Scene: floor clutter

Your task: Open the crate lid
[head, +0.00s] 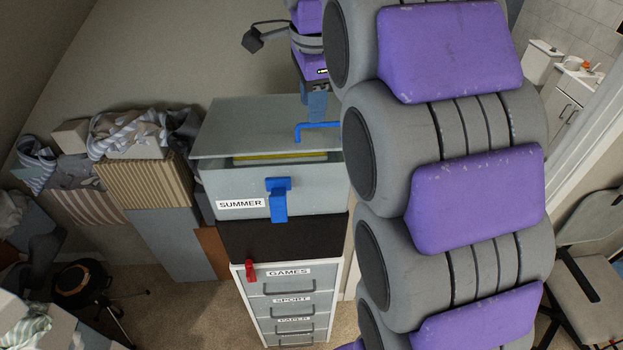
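The grey-green crate (235,184) labelled SUMMER sits on top of a stack. Its lid (245,122) is raised a little at the front, and a gap shows something yellow (275,157) inside. A blue latch (278,200) hangs on the crate's front. Another blue piece (317,126) is at the lid's front right. The purple and grey end of my arm, with my gripper (312,72), is above the lid's right side by this blue piece. My arm hides part of that area. I cannot tell whether the fingers are shut on it.
Below the crate are a dark box (285,237) and a drawer unit (285,305) with a red tag (250,272). Boxes with cloths (130,135) stand left, a black round stand (82,285) on the floor. A chair (590,280) is at right.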

